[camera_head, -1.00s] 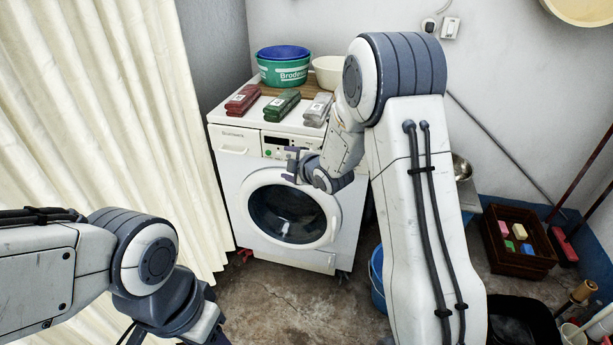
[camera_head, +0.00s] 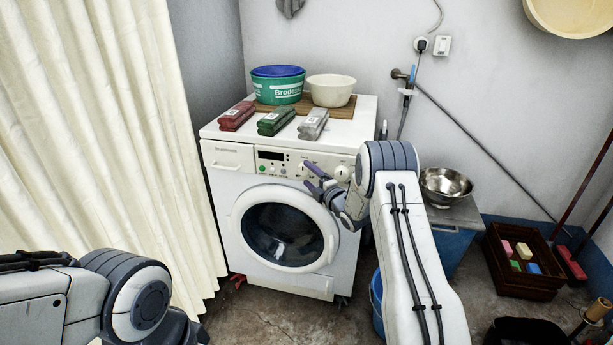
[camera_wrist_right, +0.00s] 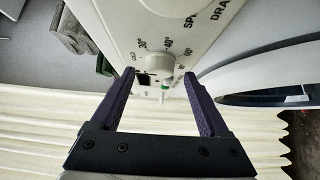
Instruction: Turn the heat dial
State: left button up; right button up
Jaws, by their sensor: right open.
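The heat dial (camera_wrist_right: 159,62) is a round white knob on the washing machine's white front panel, ringed by temperature marks in the right wrist view. My right gripper (camera_wrist_right: 159,75) is open, with a dark purple finger on either side of the dial and nothing held. Its fingertips look close to the panel; I cannot tell whether they touch the knob. In the head view the right gripper (camera_head: 309,177) is in front of the panel and hides part of it. My left arm shows at the lower left, but its gripper is out of frame.
A second white knob (camera_head: 342,173) is right of the gripper. The round door (camera_head: 327,238) is below. Red, green and grey packs, a green tub (camera_head: 277,92) and a cream bowl (camera_head: 331,88) stand on top. A curtain (camera_head: 100,130) hangs at the left.

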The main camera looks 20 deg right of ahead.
aim_at(302, 174)
jog(key=shift+w+a, duration=0.15)
jog(key=shift+w, duration=0.75)
jog(key=shift+c, duration=0.3)
